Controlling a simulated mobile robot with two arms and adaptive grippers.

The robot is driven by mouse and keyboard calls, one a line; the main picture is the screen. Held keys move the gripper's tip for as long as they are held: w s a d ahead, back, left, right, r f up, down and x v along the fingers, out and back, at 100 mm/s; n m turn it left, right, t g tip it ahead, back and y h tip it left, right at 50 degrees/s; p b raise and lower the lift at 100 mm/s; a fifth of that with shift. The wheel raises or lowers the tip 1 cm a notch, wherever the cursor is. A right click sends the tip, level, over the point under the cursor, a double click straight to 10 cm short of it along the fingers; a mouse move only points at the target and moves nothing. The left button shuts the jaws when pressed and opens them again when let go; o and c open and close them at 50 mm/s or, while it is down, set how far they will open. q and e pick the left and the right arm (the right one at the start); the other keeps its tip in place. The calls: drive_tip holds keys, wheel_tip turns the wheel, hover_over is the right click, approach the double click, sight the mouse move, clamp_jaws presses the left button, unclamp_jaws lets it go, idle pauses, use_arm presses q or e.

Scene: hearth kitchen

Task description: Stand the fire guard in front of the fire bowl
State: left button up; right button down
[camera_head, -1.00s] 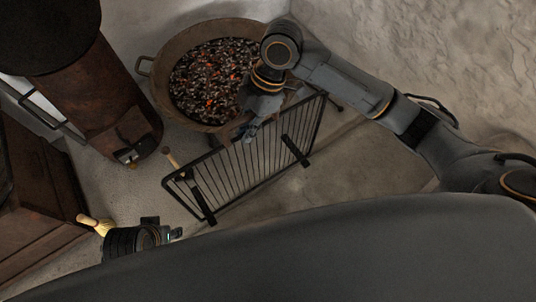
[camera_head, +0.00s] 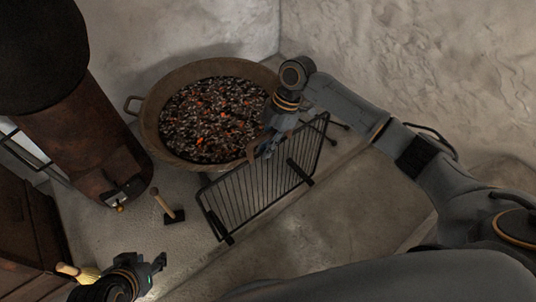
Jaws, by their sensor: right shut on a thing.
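The fire bowl (camera_head: 152,122) is a wide brown pan of dark coals with orange embers, near the wall corner. The fire guard (camera_head: 262,192) is a black barred panel with feet, standing tilted on the floor at the bowl's lower right. Its left end is nearer to me. My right gripper (camera_head: 266,148) is shut on the guard's top edge, by the bowl's rim; its fingertips are partly hidden by the gripper body. My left gripper (camera_head: 155,272) is open and empty at the lower left, apart from the guard.
A rusty stove (camera_head: 88,140) stands left of the bowl. A mallet-like tool (camera_head: 165,205) stands between stove and guard. A brush (camera_head: 80,272) lies beside my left gripper, near a brown wooden cabinet (camera_head: 25,235). The floor right of the guard is clear.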

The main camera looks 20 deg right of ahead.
sight(261, 168)
drive_tip(key=shift+w+d+f, duration=0.2)
drive_tip(key=shift+w+f, duration=0.1)
drive_tip(key=shift+f, duration=0.05)
use_arm(q)
drive_tip(key=w+d+r+t+h+b, duration=0.1)
drive_tip(key=w+d+r+t, duration=0.1)
drive_tip(key=w+r+t, duration=0.2)
drive_tip(key=w, duration=0.3)
drive_tip(key=shift+d+r+t+b, duration=0.25)
drive_tip(key=shift+d+t+b, duration=0.05)
drive_tip(key=shift+t+b, duration=0.1)
use_arm(e)
wheel_tip(261, 168, down, 3)
drive_tip(key=shift+d+f, duration=0.1)
use_arm(q)
drive_tip(key=shift+w, duration=0.1)
use_arm(e)
drive_tip(key=c, duration=1.4)
unclamp_jaws()
drive_tip(key=shift+f, duration=0.1)
